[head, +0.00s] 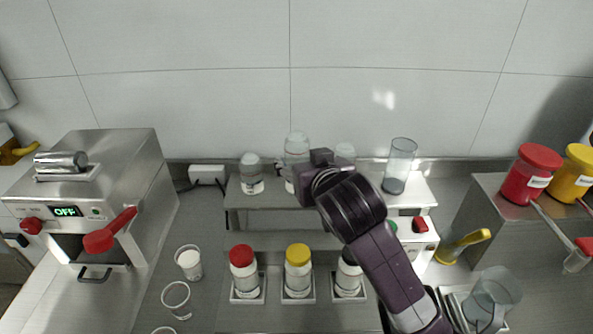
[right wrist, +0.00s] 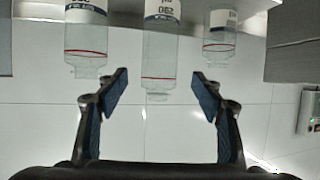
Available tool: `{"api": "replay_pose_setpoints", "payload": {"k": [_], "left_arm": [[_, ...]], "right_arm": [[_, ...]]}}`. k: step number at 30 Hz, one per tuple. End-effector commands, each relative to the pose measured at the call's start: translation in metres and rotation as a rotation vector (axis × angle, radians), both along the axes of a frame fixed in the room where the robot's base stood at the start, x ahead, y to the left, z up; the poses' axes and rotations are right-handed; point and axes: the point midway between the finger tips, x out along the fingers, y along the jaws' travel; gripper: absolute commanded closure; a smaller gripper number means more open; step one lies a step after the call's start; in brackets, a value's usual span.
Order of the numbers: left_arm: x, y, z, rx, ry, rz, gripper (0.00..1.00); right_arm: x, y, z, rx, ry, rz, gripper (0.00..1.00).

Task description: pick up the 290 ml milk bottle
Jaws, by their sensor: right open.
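The 290 ml milk bottle (head: 296,148) is the tall clear middle bottle of three on the raised shelf. In the right wrist view it appears upside down (right wrist: 160,55), with a white label, a dark band and a red line. My right gripper (right wrist: 160,85) is open and empty. Its two fingers appear on either side of the bottle's neck end; I cannot tell how far in depth they are from it. In the head view my right gripper (head: 318,162) covers the bottle's lower right part. My left gripper is not in view.
Shorter bottles stand left (head: 251,176) and right (head: 345,152) of it, the right one partly hidden by my arm. A glass cylinder (head: 399,165) stands farther right on the shelf (head: 270,215). Red-capped (head: 243,272) and yellow-capped (head: 298,270) bottles stand in front below.

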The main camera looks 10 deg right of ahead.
Motion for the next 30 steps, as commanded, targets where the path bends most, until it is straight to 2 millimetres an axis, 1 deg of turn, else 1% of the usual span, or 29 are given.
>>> {"api": "replay_pose_setpoints", "payload": {"k": [5,8,13,18,21,27,30], "left_arm": [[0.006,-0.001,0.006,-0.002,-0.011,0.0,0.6],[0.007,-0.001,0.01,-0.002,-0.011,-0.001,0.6],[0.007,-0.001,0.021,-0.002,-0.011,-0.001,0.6],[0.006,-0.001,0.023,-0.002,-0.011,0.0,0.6],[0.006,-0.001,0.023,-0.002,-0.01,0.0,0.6],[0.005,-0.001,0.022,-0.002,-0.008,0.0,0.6],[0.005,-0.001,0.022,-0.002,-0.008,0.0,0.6]], "right_arm": [[0.017,0.0,-0.005,-0.002,0.002,-0.001,0.39],[0.026,0.0,-0.007,-0.002,0.002,-0.001,0.39],[0.048,-0.001,-0.014,-0.003,0.003,-0.002,0.39],[0.063,0.0,-0.023,-0.002,0.002,0.0,0.39],[0.067,0.0,-0.024,-0.001,0.001,0.0,0.39],[0.067,0.0,-0.025,-0.001,0.0,0.0,0.39],[0.067,0.0,-0.025,-0.001,0.0,0.0,0.5]]}}
